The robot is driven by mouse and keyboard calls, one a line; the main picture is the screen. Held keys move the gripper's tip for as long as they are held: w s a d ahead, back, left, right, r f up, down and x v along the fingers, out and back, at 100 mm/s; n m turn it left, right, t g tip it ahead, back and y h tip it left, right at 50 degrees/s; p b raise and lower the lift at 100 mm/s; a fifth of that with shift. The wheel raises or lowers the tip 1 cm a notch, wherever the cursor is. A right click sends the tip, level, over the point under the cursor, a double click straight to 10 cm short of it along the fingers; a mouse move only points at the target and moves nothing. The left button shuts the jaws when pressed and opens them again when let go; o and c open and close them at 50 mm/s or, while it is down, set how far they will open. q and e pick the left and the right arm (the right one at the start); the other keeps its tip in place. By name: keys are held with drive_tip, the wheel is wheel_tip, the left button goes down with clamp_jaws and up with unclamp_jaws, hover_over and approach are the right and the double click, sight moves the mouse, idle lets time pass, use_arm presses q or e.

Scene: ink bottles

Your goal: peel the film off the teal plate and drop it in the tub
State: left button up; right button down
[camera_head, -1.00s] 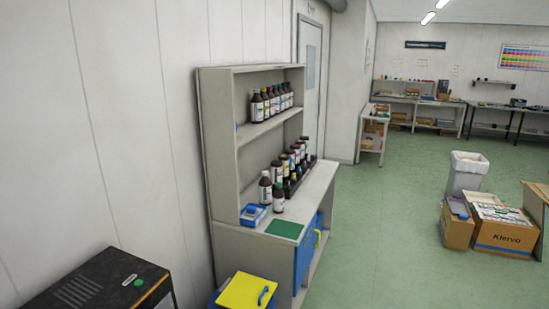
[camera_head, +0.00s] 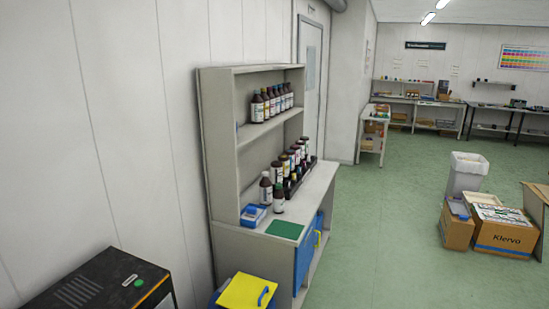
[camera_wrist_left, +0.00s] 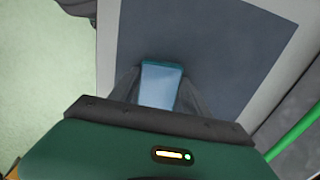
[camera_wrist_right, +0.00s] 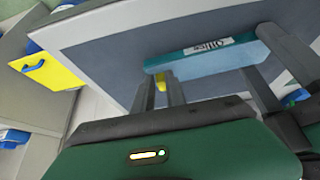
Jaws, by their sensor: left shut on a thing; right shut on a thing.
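The teal plate (camera_wrist_right: 205,60) shows in the right wrist view, with a teal edge, a white label and a pale blue face. Its near end also shows in the left wrist view (camera_wrist_left: 161,84), between the fingers of my left gripper (camera_wrist_left: 158,90), which is shut on it. My right gripper (camera_wrist_right: 160,88) is shut on a small yellow tab (camera_wrist_right: 160,77) at the plate's left end. I cannot clearly make out the film apart from the plate's face. Neither gripper shows in the head view. I cannot tell which container is the tub.
A dark grey surface with a pale border (camera_wrist_left: 105,55) lies below the plate. A shelved bench (camera_head: 322,183) holds bottles and a green mat (camera_head: 285,230). A yellow lid (camera_head: 246,292) is in front. A grey bin (camera_head: 467,173) and cartons (camera_head: 500,235) stand right; floor between is clear.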

use_arm(q)
drive_tip(key=shift+s+f, duration=0.1)
use_arm(e)
drive_tip(key=shift+d+f, duration=0.1)
drive_tip(key=shift+d, duration=0.05)
use_arm(q)
drive_tip(key=o, duration=1.4)
drive_tip(key=shift+c, duration=0.2)
drive_tip(key=shift+o, duration=1.2)
drive_tip(key=shift+d, duration=0.15)
use_arm(e)
drive_tip(key=shift+d, duration=0.1)
use_arm(q)
drive_tip(key=shift+w, duration=0.2)
use_arm(e)
drive_tip(key=shift+w, duration=0.1)
use_arm(q)
drive_tip(key=shift+a, duration=0.2)
use_arm(e)
drive_tip(key=shift+a+r, duration=0.2)
drive_tip(key=shift+a, duration=0.05)
